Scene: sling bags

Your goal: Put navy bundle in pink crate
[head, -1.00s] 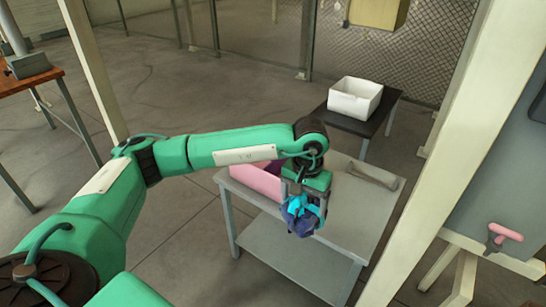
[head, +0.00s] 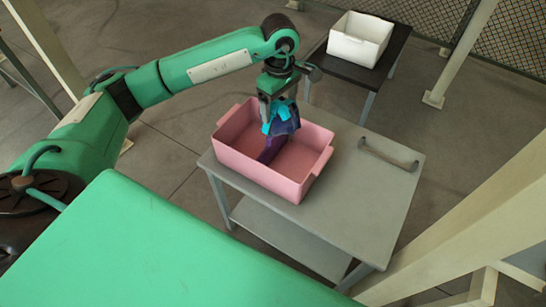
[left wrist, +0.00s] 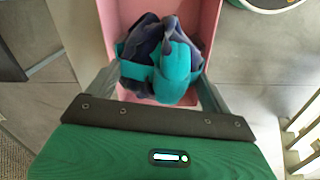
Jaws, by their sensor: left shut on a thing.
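The navy bundle (head: 285,122), dark blue with a teal band, hangs from my left gripper (head: 277,112). In the left wrist view the bundle (left wrist: 158,55) sits between the two fingers, which are shut on it. The pink crate (head: 250,176) stands on a grey table, and the gripper and bundle are over its open top. The lower part of the bundle reaches down inside the crate walls; I cannot tell whether it touches the floor. The crate (left wrist: 205,25) also shows beneath the bundle in the left wrist view. My right gripper is not in view.
The grey table (head: 355,200) has free room to the right of the crate, with a grey handle-like bar (head: 388,155) near its far right edge. A white bin (head: 360,38) stands on a dark table behind. A pale post (head: 470,215) rises at the right.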

